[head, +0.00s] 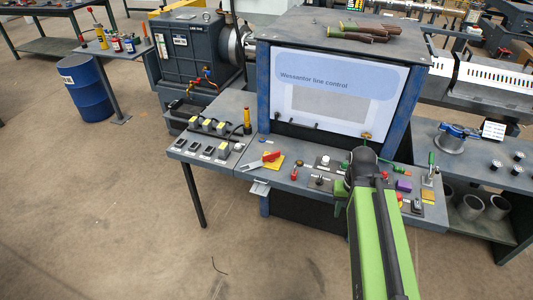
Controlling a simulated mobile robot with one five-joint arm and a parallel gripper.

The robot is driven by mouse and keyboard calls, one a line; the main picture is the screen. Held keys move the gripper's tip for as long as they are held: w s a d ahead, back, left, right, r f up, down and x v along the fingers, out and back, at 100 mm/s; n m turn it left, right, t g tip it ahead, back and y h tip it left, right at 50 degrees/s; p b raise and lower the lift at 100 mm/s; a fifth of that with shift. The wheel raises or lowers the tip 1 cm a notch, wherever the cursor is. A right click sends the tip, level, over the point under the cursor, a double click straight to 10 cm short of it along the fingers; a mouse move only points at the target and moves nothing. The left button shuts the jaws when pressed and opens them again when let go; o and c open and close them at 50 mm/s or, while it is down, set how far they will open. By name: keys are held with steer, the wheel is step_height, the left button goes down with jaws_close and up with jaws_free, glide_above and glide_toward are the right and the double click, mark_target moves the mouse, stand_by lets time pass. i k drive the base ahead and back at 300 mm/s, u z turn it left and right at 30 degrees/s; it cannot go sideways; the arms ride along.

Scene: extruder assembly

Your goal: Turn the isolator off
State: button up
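A red rotary handle on a yellow plate, which looks like the isolator (271,157), is on the left part of the sloping control desk, below the screen. The handle lies roughly sideways across the plate, and its labels are too small to read. My green arm reaches up from the bottom right, and its dark end (366,164) is over the right-hand part of the desk, well to the right of the isolator and apart from it. My gripper's fingers are hidden or too small to make out, and I see nothing held.
The control desk (226,165) carries several switches, buttons and levers around the isolator. A screen (335,95) reading "line control" stands behind. A small table, a blue barrel (86,88) and a machine are at the back left.

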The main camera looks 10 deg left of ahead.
mark_target(271, 158)
steer(key=u, duration=5.95)
steer(key=i, duration=0.15)
steer(key=z, duration=2.55)
steer(key=k, duration=1.45)
steer(key=z, duration=1.3)
steer(key=i, duration=1.7)
steer(key=u, duration=0.05)
